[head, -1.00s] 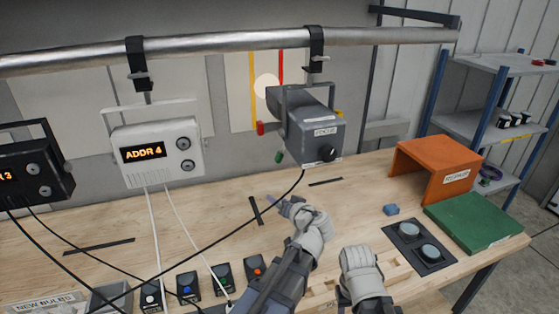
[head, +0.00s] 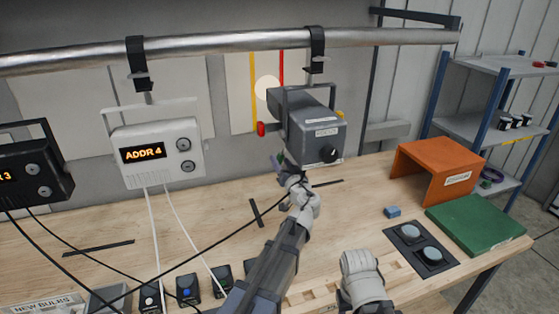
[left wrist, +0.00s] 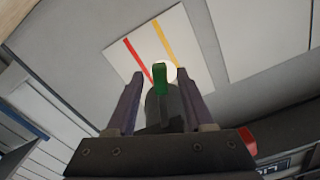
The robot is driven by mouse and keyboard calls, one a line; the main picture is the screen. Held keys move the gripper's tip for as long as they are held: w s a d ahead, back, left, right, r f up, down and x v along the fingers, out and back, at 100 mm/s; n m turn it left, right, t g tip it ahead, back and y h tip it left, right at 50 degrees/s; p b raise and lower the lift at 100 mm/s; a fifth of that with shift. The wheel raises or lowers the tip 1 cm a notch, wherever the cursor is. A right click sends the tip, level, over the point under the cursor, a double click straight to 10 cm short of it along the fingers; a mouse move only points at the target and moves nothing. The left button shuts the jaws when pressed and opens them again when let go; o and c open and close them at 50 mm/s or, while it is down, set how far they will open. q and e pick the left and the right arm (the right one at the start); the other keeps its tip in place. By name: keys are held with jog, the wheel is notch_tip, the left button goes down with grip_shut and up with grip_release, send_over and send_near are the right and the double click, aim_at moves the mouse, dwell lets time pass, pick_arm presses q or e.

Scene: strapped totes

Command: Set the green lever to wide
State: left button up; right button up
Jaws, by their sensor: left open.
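The grey lamp (head: 316,128) hangs by its yoke from the pipe, with a black knob on its end face. Its green lever (left wrist: 160,78) shows in the left wrist view, standing up between my two jaw fingers. In the head view the lever is hidden by my left gripper (head: 278,165), which is raised to the lamp's lower left side. My left gripper (left wrist: 160,92) is open, with a finger on each side of the lever and a visible gap. Part of my right arm shows low in the head view; its jaws do not.
A red lever (head: 261,129) and a yellow lever (head: 340,114) stick out of the lamp. A white unit reading ADDR 4 (head: 158,150) hangs to the left. An orange stand (head: 437,152), a blue block (head: 392,212) and a green board (head: 475,227) are right on the bench.

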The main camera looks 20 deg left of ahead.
pick_arm(q)
jog(key=shift+x, duration=0.9)
grip_shut()
dwell(0.9)
